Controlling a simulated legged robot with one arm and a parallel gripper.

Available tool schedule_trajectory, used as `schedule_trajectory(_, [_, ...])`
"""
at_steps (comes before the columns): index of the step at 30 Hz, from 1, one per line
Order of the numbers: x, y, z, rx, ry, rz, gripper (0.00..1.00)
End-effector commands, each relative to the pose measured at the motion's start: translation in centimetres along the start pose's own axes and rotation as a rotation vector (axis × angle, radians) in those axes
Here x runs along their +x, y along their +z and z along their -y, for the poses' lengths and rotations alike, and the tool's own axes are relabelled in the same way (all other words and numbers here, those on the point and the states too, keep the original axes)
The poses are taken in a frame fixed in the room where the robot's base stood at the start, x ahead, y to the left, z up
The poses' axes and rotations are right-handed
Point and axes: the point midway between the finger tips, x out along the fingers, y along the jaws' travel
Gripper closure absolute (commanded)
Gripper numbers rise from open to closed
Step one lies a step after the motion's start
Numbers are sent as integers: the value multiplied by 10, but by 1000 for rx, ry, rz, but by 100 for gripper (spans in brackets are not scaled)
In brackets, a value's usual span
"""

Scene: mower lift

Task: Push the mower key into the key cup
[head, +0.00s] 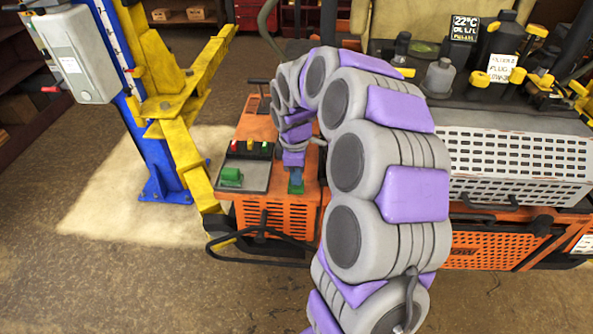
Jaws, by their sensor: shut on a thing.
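My arm curves over the orange mower and reaches down to its front deck. My gripper (294,160) is at the end of the purple links, pointing down and shut on a small blue piece (296,175), which looks like the mower key. Directly below it is a small green piece (296,188) on the orange deck, which may be the key cup. The blue and green pieces line up and seem to touch, but how deep one sits in the other cannot be told. The finger details are too small to make out.
Left of the gripper, a grey panel (257,178) carries a green block (231,177) and several coloured knobs. A yellow lift arm (190,150) and blue post (160,165) stand further left. Bottles (440,76) and a white perforated cover (515,165) are at right.

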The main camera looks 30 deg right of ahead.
Motion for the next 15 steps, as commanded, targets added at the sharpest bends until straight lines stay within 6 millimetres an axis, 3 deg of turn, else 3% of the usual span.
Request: schedule_trajectory(15, [10,0,1,0,-1,1,100])
